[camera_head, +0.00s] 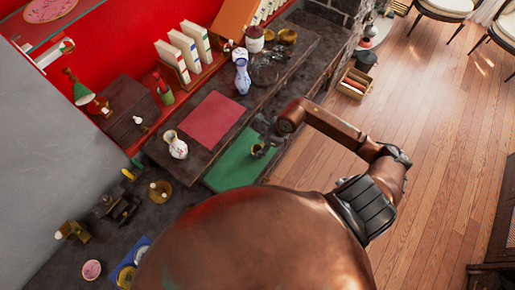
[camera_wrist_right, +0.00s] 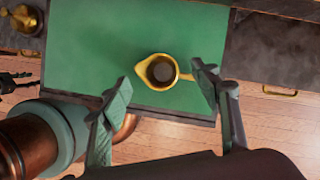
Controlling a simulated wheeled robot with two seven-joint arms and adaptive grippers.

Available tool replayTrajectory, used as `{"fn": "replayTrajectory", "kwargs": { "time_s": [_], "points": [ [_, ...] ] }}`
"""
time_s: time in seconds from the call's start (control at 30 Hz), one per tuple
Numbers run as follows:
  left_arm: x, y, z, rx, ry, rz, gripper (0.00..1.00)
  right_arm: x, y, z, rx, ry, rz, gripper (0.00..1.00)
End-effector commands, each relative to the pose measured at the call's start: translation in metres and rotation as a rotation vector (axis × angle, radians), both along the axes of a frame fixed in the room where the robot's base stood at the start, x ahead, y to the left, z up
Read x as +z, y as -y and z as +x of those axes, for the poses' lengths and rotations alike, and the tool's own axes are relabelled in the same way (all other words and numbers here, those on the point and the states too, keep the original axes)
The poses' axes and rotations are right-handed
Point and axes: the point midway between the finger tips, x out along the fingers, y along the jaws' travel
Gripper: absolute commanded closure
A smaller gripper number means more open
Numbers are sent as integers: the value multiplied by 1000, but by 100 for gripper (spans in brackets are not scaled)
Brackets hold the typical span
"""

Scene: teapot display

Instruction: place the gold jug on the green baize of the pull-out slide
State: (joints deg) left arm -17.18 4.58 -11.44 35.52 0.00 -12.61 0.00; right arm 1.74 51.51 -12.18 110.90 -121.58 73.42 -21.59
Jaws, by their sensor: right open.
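The gold jug (camera_wrist_right: 143,70) stands upright on the green baize (camera_wrist_right: 90,50) of the pull-out slide, near its front edge, in the right wrist view. Its spout points left and its handle points right; its inside looks dark. In the head view the jug (camera_head: 257,152) is small, on the baize (camera_head: 232,172), just below my right gripper (camera_head: 263,130). My right gripper is open. In the wrist view its fingers (camera_wrist_right: 160,76) appear on either side of the jug, the right one close to the handle. Whether either finger touches it I cannot tell. My left gripper is not in view.
A white patterned vase (camera_head: 176,146) stands left of a red desk pad (camera_head: 210,119). A blue and white vase (camera_head: 242,77) stands behind it. Books (camera_head: 185,55) stand at the back. A brass object (camera_wrist_right: 25,18) is left of the baize. The floor (camera_head: 420,120) is open to the right.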

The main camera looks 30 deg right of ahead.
Motion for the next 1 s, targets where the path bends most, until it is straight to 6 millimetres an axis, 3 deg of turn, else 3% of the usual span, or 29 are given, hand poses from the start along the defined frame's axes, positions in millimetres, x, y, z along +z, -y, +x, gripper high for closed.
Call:
{"fn": "replayTrajectory", "kwargs": {
  "time_s": [0.2,0.4,1.0],
  "points": [
    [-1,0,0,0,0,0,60,42,13,-13,1,0,-5,43],
    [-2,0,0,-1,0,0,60,65,19,-20,0,-1,-2,43],
    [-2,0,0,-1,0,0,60,71,20,-21,0,-1,0,43]
  ]
}}
